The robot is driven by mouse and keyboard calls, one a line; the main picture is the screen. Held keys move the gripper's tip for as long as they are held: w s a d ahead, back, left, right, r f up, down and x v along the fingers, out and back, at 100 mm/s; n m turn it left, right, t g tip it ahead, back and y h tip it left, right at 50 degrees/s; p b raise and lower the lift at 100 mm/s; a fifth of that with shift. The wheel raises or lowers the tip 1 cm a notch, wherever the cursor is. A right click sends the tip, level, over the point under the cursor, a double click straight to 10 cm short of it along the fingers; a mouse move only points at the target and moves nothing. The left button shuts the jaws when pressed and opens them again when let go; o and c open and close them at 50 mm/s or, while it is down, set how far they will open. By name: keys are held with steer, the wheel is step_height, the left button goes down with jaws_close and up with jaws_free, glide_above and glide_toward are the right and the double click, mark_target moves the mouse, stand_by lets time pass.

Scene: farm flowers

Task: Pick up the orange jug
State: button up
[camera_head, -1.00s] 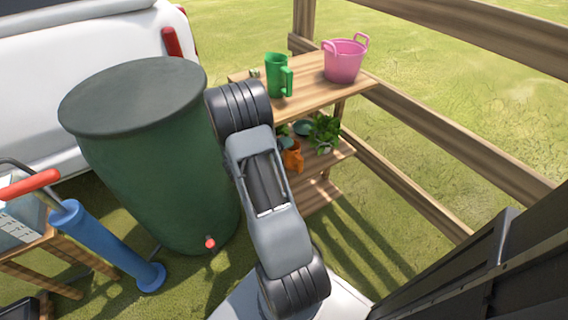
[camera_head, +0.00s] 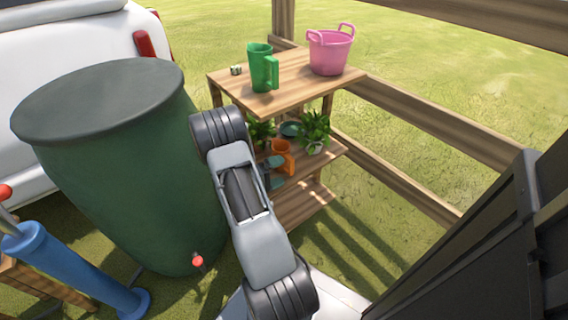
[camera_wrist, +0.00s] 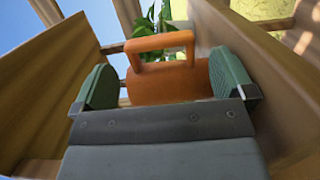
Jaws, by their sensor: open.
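The orange jug (camera_head: 283,153) stands on the middle shelf of the wooden stand (camera_head: 313,97). In the wrist view the jug (camera_wrist: 165,88) fills the space between the fingers, its handle facing the camera. My gripper (camera_wrist: 167,85) has its two green finger pads apart, one on each side of the jug. The right pad looks very near or touching the jug; the left pad has a small gap. In the head view my gripper (camera_head: 273,172) shows partly beside the jug, with the rest hidden behind my arm.
Plants (camera_head: 314,130) and a teal dish (camera_head: 290,129) are close to the jug on the shelf. A green jug (camera_head: 262,68) and pink tub (camera_head: 330,52) stand on the top shelf. A dark green barrel (camera_head: 125,170) is at left; a wooden fence (camera_head: 440,130) runs at right.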

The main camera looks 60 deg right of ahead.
mark_target(293, 165)
steer(key=b+x, duration=0.2)
steer(key=x, duration=0.3)
steer(key=shift+s+d, duration=0.1)
steer(key=shift+d, duration=0.05)
steer(key=shift+s+d, duration=0.2)
steer(key=shift+d, duration=0.25)
steer(key=shift+c, duration=0.2)
steer(key=c, duration=0.9)
